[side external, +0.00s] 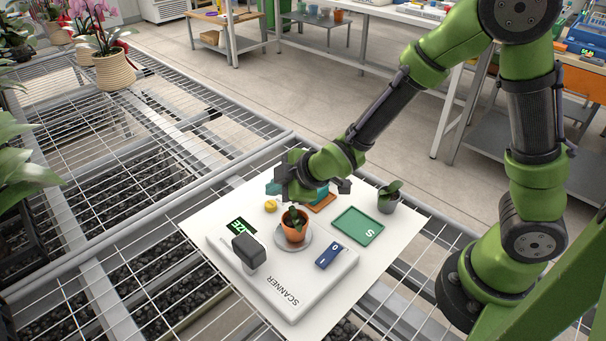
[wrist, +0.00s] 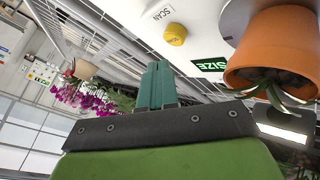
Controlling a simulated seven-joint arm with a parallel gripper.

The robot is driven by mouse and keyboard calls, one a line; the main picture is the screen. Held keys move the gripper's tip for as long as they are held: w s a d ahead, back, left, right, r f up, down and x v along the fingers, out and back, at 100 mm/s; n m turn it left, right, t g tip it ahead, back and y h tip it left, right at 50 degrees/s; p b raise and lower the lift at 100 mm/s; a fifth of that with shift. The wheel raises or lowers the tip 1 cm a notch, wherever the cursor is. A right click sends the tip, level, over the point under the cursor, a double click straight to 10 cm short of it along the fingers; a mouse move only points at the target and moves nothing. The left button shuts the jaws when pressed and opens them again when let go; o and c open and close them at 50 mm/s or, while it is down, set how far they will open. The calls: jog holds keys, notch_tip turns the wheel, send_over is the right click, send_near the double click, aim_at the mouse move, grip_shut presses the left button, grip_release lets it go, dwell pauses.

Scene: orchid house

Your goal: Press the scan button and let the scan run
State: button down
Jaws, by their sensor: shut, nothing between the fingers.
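The scanner (side external: 300,293) is a white flat unit on a white sheet. The round yellow scan button (side external: 270,206) sits on the sheet behind the scanner; it also shows in the wrist view (wrist: 176,34) next to the word SCAN. My gripper (side external: 272,188) is shut and empty, just above and behind the button in the side view. Its teal fingers (wrist: 155,78) lie together, apart from the button in the wrist view. A terracotta pot with a small plant (side external: 294,228) stands on the scanner's round plate (side external: 304,243). A lit green SIZE display (side external: 242,226) stands at the scanner's left.
A dark grey scanner head (side external: 246,250) rises beside the pot. A blue 0/1 piece (side external: 329,256) lies on the scanner's right. Mesh benches surround the sheet.

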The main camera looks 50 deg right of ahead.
jog(key=shift+r, duration=1.1)
jog(key=shift+w, duration=0.1)
jog(key=s+d+r+m, duration=0.4)
jog(key=s+r+m, duration=0.3)
jog(key=s, duration=0.2)
jog(key=s+d+r+m+g, duration=0.1)
jog(key=s+d+r+m, duration=0.4)
jog(key=s+r+m, duration=0.3)
jog(key=shift+s+r+m+g, duration=0.15)
jog(key=shift+s+m+g, duration=0.15)
jog(key=shift+s, duration=0.65)
